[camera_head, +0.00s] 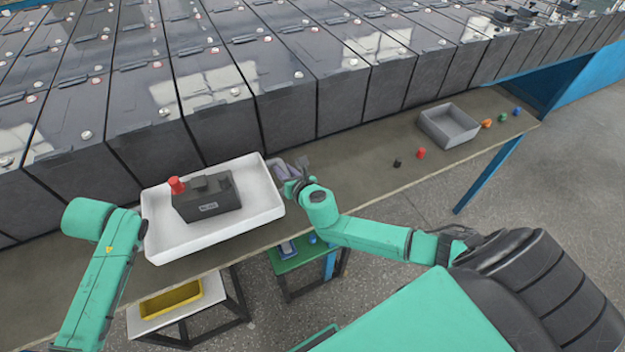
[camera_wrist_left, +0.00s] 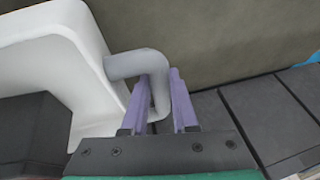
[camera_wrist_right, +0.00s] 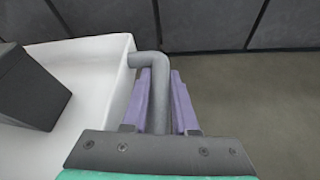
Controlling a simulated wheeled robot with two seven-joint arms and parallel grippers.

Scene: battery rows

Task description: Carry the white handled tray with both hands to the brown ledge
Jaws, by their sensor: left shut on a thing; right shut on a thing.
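The white handled tray (camera_head: 165,239) is at the left of the brown ledge (camera_head: 390,178) in the head view; I cannot tell whether it touches the ledge. A dark battery block (camera_head: 207,197) and a red cap-like piece (camera_head: 176,185) are in it. My right gripper (camera_head: 292,172) is shut on the tray's grey right handle (camera_wrist_right: 150,62), clear in the right wrist view (camera_wrist_right: 163,100). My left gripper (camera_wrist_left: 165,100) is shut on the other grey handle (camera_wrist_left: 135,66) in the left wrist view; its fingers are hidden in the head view.
Rows of dark batteries (camera_head: 290,90) stand behind the ledge. A grey open box (camera_head: 449,126) and several small coloured pieces lie at the right. A yellow bin (camera_head: 170,300) and a green stool (camera_head: 300,254) are below.

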